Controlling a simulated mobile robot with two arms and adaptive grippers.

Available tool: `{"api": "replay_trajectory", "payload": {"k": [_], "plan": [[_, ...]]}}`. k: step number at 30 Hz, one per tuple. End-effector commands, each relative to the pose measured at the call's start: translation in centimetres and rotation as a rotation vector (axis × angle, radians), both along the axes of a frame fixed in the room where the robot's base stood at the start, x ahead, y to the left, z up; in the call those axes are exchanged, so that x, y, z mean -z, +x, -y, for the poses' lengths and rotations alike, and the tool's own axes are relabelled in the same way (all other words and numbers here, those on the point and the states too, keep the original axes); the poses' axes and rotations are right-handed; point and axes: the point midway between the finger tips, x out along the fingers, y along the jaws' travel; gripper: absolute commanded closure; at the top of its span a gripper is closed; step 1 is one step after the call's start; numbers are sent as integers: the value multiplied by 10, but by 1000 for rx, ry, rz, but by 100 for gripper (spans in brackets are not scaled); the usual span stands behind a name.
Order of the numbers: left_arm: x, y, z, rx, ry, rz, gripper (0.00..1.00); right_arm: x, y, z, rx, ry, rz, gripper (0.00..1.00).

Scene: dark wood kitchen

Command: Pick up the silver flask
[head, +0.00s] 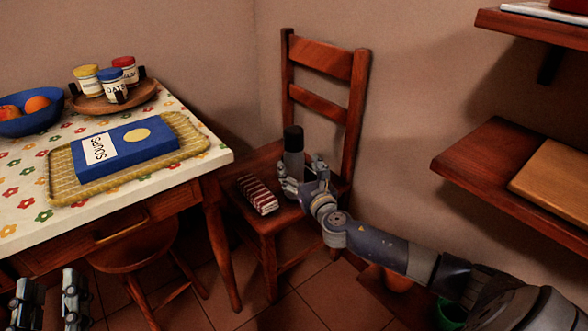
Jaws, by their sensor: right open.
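The silver flask (294,161) with a black cap stands upright on the seat of a wooden chair (327,57). My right gripper (300,174) is open at the flask's lower part, with fingers close around it. I cannot tell whether they touch it. The fingers hide the flask's base. My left gripper (50,292) is at the bottom left, its two fingers apart and empty, far from the flask.
A striped red and white block (258,195) lies on the seat, left of the flask. A flowered table (25,225) holds a blue book (131,146), a blue bowl (35,122) and a wooden tray (135,101) with jars. A wall shelf (470,152) juts out at right.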

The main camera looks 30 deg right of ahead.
Motion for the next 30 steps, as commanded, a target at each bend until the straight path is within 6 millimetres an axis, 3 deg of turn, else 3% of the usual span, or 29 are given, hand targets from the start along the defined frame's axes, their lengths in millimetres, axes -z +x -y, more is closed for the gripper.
{"api": "replay_trajectory", "payload": {"k": [13, 25, 30], "plan": [[-57, -32, -1, 19, -95, 334, 60, -4, 42, 11, 1, 1, 2, 26], [-67, -40, -2, 22, -111, 390, 60, -5, 48, 12, 0, 1, 0, 26], [-66, -40, -2, 21, -110, 389, 60, -5, 48, 12, 1, 1, 0, 65]]}}
